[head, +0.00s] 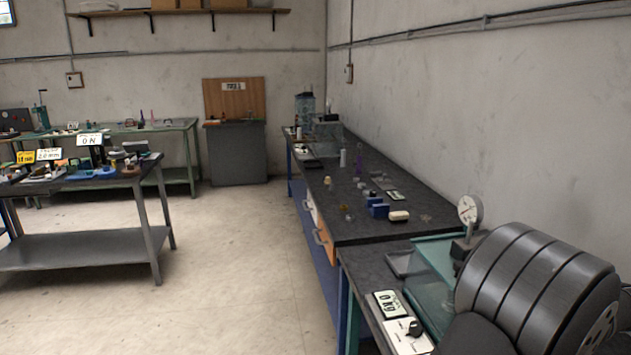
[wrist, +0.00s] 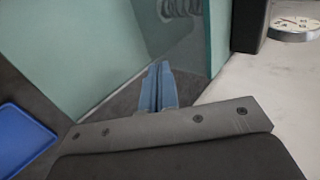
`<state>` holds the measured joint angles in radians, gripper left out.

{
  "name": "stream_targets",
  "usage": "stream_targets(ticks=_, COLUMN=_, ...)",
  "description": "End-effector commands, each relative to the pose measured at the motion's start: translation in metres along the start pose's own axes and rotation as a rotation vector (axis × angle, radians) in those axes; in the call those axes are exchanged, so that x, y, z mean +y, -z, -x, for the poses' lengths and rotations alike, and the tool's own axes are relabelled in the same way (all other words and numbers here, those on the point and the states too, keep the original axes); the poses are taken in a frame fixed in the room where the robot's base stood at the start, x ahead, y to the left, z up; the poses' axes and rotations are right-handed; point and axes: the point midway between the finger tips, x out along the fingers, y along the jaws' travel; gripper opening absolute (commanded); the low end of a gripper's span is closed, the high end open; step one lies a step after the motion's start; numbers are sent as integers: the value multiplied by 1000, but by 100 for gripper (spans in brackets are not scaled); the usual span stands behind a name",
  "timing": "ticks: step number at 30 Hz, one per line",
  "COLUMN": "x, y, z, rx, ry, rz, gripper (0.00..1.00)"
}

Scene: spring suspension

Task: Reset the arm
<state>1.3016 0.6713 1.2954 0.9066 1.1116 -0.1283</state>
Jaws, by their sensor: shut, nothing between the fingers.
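My gripper (wrist: 157,88) shows in the wrist view as two blue-grey fingers pressed together, with nothing between them. It is in front of a teal and clear-walled housing (wrist: 90,45), over a dark surface. A spring-like coil (wrist: 180,8) shows behind the clear wall at the top. In the head view the teal machine (head: 432,265) stands on the near right bench, and my gripper cannot be made out there. A large dark ribbed cylinder at the lower right hides much of that machine.
A round dial (wrist: 296,27) is at the wrist view's upper right, and a blue tray (wrist: 20,140) at its lower left. In the head view, a long dark bench (head: 345,220) with small items runs along the right wall. A steel table (head: 90,250) stands left; the floor between is clear.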

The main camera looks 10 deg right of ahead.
Motion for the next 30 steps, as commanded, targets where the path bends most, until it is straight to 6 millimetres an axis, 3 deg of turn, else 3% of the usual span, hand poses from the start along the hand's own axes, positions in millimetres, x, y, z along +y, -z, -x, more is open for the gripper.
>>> stream_targets(ticks=6, x=0, y=-1, z=-45, rx=-3, ry=0, rz=0, gripper=0)
stream_targets(ticks=12, x=-13, y=-1, z=-71, rx=-2, ry=0, rz=2, gripper=0)
stream_targets(ticks=18, x=-23, y=0, z=-82, rx=-1, ry=1, rz=1, gripper=0)
stream_targets(ticks=30, x=-24, y=0, z=-83, rx=0, ry=1, rz=1, gripper=0)
